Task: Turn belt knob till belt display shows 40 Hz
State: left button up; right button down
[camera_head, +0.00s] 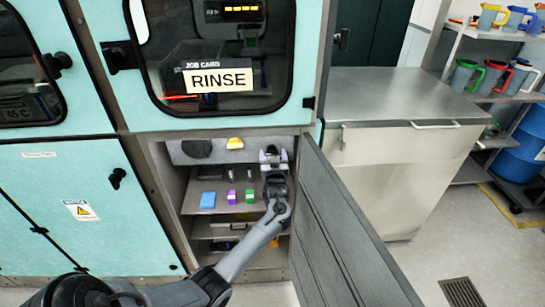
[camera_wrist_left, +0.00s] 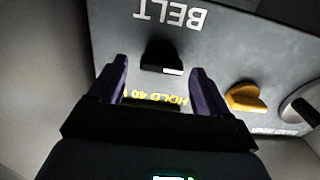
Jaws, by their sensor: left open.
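The black belt knob (camera_wrist_left: 160,52) shows in the left wrist view on a grey panel, by the upside-down word BELT. My left gripper (camera_wrist_left: 165,72) is open, its two purple fingers on either side of the knob with gaps visible. I cannot tell whether the fingers reach past the knob's face. Yellow upside-down lettering (camera_wrist_left: 158,99) reads HOLD 40, its end partly covered by the gripper. In the head view my left gripper (camera_head: 272,155) is inside the open lower cabinet at its upper right, hiding the belt knob. I cannot make out a belt display reading. My right gripper is not in view.
An orange-yellow knob (camera_head: 235,143) sits left of the gripper on the same panel. Below, a shelf holds a blue block (camera_head: 208,200), purple and green pieces. The open cabinet door (camera_head: 345,230) stands close right of my arm. A lit display (camera_head: 241,9) shows behind the upper window.

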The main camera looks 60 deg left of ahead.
pick_arm(q)
jog(key=shift+w+a, duration=0.15)
jog(key=shift+a, duration=0.3)
jog(key=c, duration=1)
jog(key=shift+r+m+p, duration=0.2)
jog(key=shift+m+p, duration=0.9)
jog(key=shift+p, duration=0.3)
jog(key=shift+c, duration=0.2)
jog(key=m+p, duration=0.2)
jog(key=shift+w+m, duration=0.1)
jog(key=shift+m, duration=0.2)
jog(key=m+p, duration=0.2)
jog(key=m, duration=0.1)
jog(key=shift+w+d+f+m+p, duration=0.1)
jog(key=shift+f+m+p, duration=0.05)
jog(key=shift+m+p, duration=0.15)
jog(key=shift+f+m+p, duration=0.15)
jog(key=shift+m+p, duration=0.5)
jog(key=shift+m, duration=1.05)
